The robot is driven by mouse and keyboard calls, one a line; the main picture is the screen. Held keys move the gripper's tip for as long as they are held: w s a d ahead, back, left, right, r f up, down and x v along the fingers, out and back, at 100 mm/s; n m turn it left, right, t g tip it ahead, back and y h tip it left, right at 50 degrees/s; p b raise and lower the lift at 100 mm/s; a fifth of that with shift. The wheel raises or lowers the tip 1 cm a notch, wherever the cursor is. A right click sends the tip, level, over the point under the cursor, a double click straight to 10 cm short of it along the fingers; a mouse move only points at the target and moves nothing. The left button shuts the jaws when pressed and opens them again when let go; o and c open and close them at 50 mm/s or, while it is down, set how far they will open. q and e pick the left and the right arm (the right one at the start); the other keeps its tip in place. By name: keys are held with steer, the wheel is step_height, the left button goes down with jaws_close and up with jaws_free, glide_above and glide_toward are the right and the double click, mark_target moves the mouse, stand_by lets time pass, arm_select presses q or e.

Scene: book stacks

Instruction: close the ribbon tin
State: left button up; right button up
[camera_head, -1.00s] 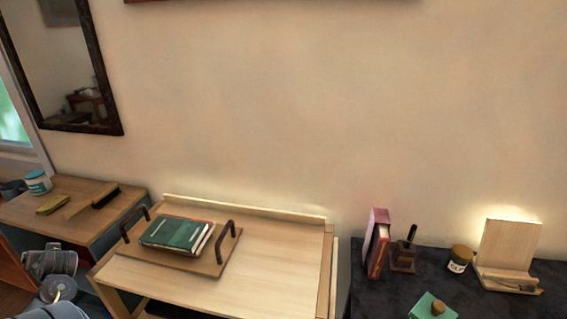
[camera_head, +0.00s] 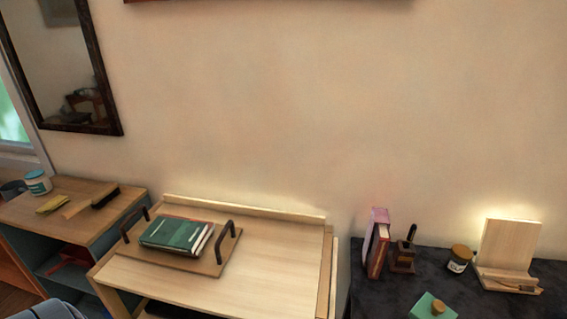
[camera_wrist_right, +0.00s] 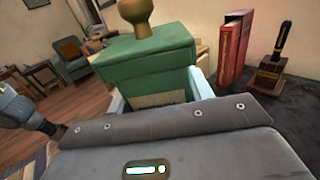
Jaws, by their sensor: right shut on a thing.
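The ribbon tin is a green box with a wooden knob on its flat lid. In the head view the tin (camera_head: 430,308) is cut off by the bottom edge, on the dark table at the right. In the right wrist view the green tin (camera_wrist_right: 145,52) fills the middle, with a pale label low on its front. My right gripper (camera_wrist_right: 160,88) has its pale fingers on both sides of the tin, below the lid's edge, and is shut on it. The lid sits over the body; whether it is fully seated I cannot tell.
On the dark table (camera_head: 398,295) stand red books (camera_head: 376,250), a stamp in a wooden holder (camera_head: 403,255), a jar (camera_head: 459,260) and a wooden stand (camera_head: 508,250). A wooden desk (camera_head: 285,262) at centre bears a tray with green books (camera_head: 177,235).

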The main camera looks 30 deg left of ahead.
arm_select(q)
steer(key=shift+m+h, duration=0.3)
steer(key=shift+m, duration=0.1)
steer(key=d, duration=0.2)
steer(key=s+d, duration=0.1)
steer(key=d, duration=0.1)
steer(key=shift+f, duration=0.35)
steer(key=shift+a, duration=0.1)
arm_select(e)
steer(key=shift+d, duration=0.1)
steer(key=s+d+r+m+t+h, duration=0.2)
steer(key=d+m+t, duration=0.1)
steer(key=d, duration=1.3)
steer(key=shift+t, duration=0.6)
steer(key=shift+d+r, duration=0.1)
